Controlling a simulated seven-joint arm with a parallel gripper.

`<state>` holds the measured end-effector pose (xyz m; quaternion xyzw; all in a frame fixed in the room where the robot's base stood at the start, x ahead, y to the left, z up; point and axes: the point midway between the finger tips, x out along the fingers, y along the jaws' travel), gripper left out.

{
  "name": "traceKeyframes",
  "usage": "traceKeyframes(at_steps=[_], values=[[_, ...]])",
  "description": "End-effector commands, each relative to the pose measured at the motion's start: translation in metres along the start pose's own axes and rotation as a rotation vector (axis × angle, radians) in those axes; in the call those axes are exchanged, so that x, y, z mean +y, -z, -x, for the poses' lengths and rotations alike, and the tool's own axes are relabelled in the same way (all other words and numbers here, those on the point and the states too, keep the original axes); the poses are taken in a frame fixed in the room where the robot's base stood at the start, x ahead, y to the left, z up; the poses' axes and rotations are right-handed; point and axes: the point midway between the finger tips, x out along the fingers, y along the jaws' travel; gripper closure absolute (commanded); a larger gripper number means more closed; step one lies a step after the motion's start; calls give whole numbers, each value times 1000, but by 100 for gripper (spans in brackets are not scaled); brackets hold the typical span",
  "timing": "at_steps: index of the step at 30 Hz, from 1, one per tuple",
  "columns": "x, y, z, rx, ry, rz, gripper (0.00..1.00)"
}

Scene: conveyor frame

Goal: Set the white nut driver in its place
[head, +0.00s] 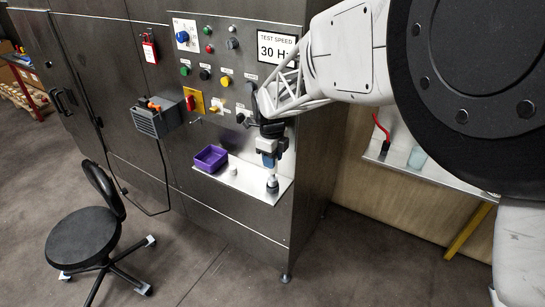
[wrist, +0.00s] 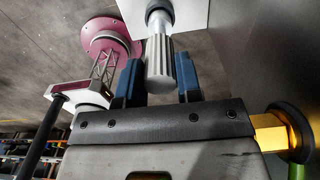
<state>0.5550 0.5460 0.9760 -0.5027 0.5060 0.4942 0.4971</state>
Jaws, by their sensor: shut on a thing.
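The white nut driver (wrist: 160,62) has a pale, ribbed handle and a narrower neck, seen in the wrist view between the two blue fingers of my gripper (wrist: 160,82). The fingers press on both sides of the handle. In the head view my gripper (head: 268,161) points down over the right end of a metal shelf (head: 245,184). The pale nut driver (head: 272,180) shows just below it, roughly upright, with a dark round part at its lower end. I cannot tell whether that dark part belongs to the tool or to a holder, nor whether it touches the shelf.
A purple bin (head: 211,157) stands at the shelf's left end, with a small white piece (head: 233,170) beside it. The panel behind carries several buttons and knobs and a grey box (head: 158,118). A black stool (head: 85,230) stands on the floor at left.

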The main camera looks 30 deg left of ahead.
Motion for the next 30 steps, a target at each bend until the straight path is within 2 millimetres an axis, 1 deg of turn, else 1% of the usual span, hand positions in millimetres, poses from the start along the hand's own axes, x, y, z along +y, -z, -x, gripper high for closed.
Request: traceKeyframes(at_steps=[30], values=[[0, 0, -21, 0, 0, 0, 91]])
